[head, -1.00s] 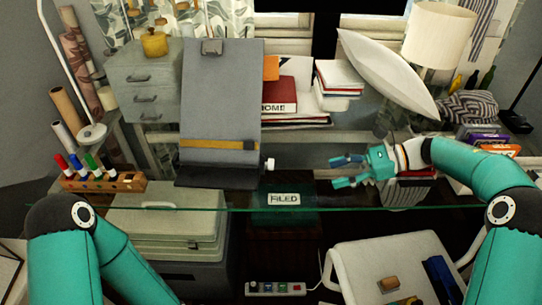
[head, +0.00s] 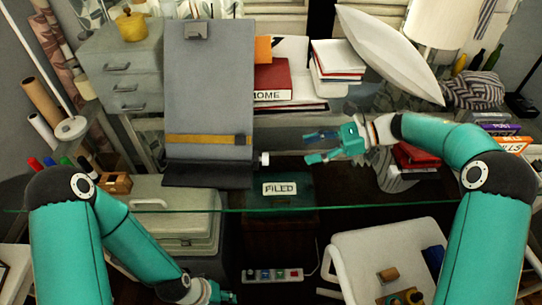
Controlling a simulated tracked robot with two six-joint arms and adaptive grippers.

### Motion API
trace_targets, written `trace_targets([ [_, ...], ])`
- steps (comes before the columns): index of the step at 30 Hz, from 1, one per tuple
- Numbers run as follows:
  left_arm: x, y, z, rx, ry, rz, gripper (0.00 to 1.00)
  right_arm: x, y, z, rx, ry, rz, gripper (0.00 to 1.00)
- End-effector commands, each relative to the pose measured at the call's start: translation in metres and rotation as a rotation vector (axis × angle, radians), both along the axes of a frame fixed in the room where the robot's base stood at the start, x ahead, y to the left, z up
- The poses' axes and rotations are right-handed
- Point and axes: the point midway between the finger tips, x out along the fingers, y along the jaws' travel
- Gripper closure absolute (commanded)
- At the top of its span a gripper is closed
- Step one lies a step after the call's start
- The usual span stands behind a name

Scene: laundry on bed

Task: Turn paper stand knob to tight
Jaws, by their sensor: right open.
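The grey paper stand (head: 210,90) stands upright on the glass desk, with a clip at its top and a yellow strip across its lower part. Its small white knob (head: 264,158) sticks out at the stand's lower right side. My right gripper (head: 308,147) is open and empty, pointing left toward the knob, with a gap between its fingertips and the knob. My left gripper (head: 222,297) is low at the bottom edge of the view, below the desk front, and partly cut off; its jaw state is unclear.
A "FILED" tray (head: 281,189) lies just below the knob. Grey drawers (head: 125,70) are left of the stand. The glass desk's front edge (head: 330,208) crosses the view.

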Motion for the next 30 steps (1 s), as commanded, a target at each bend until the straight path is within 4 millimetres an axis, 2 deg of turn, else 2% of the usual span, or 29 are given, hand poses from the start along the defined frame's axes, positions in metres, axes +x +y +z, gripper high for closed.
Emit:
trace_targets([
  [1,0.0,0.0,0.003,0.0,0.0,0.0,0.6,0.0,0.013,-0.003,0.001,0.003,0.005,0.42],
  [6,0.0,0.0,0.008,0.0,0.0,0.0,0.6,0.002,0.048,-0.018,0.0,0.004,0.007,0.42],
  [15,0.0,0.0,0.014,0.0,0.0,0.0,0.6,0.006,0.095,-0.038,0.0,0.002,0.006,0.42],
  [21,0.0,0.0,0.016,0.0,0.0,0.0,0.6,0.007,0.107,-0.043,0.0,0.002,0.004,0.42],
  [30,0.0,0.0,0.015,0.0,0.0,0.0,0.6,0.007,0.108,-0.044,0.0,0.0,0.003,0.43],
])
